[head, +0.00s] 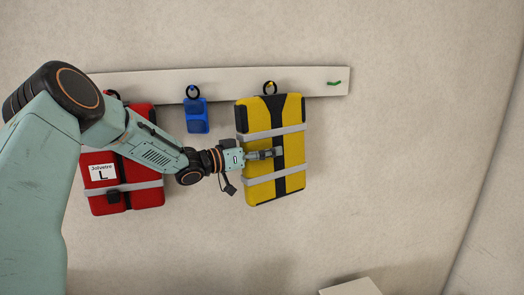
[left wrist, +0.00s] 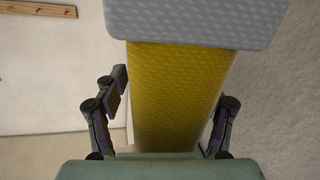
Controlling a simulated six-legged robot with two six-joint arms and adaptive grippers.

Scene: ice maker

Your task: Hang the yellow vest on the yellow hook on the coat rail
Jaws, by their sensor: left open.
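The yellow vest (head: 256,178), with black edges and grey bands, is upright against the wall below the coat rail (head: 235,85). Its black ring (head: 269,88) is at the yellow hook (head: 273,85) and appears to hang around it. My left gripper (head: 277,153) is at the vest's front, near its middle. In the left wrist view my open fingers (left wrist: 172,95) stand on either side of the yellow vest (left wrist: 175,75). A gap shows beside the left finger; contact at the right finger is unclear. My right gripper is not in view.
A red vest (head: 137,185) hangs at the left of the rail, partly behind my left arm. A small blue item (head: 196,115) hangs from a blue hook. A green hook (head: 334,83) at the right is bare. A pale box (head: 350,287) is at the bottom.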

